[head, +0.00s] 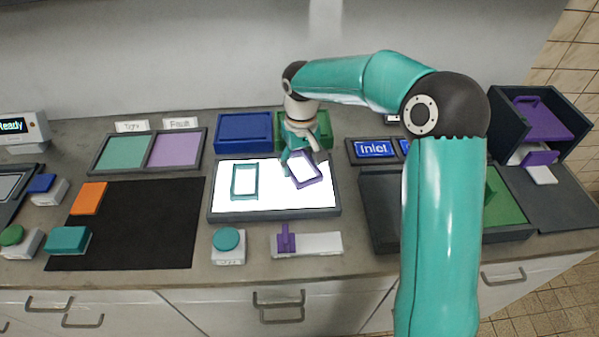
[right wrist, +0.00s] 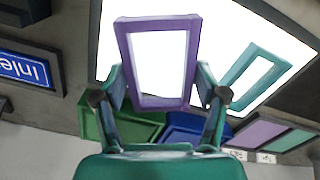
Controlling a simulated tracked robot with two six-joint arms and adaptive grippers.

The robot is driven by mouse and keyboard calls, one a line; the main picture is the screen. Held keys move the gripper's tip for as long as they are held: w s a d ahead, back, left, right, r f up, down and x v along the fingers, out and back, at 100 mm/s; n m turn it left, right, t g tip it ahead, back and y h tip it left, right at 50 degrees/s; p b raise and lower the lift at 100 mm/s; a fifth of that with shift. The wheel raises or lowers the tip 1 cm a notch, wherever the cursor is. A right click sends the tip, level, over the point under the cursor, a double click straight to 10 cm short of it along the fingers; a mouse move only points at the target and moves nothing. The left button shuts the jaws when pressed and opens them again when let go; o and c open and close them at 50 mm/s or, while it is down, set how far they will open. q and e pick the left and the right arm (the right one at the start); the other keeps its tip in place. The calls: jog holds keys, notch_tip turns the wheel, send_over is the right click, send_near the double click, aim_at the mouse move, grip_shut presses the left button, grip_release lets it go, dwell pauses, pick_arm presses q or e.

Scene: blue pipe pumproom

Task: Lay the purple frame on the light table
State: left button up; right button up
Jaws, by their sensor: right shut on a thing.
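The purple frame (head: 310,184) is a flat rectangular ring, held over the right part of the bright white light table (head: 270,190). My right gripper (head: 301,154) is shut on it, with a finger at each side near its back end. In the right wrist view the purple frame (right wrist: 188,65) sits between the two fingers, with white showing through its opening. It looks turned a little against the table's edges. I cannot tell whether it touches the surface. A teal frame (head: 235,183) lies on the left part of the light table. My left gripper is out of view.
Blue (head: 243,130) and green trays stand behind the light table. A two-part teal and purple tray (head: 148,151) is at the back left. A dark mat (head: 140,220) lies left. A teal round button (head: 226,239) and a purple handle (head: 286,240) stand in front.

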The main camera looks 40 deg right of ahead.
aim_at(301, 165)
jog(key=shift+f, duration=1.8)
jog(key=shift+f, duration=0.1)
jog(key=o, duration=1.2)
jog(key=shift+c, duration=0.2)
notch_tip(301, 165, up, 11)
jog(key=shift+r, duration=0.65)
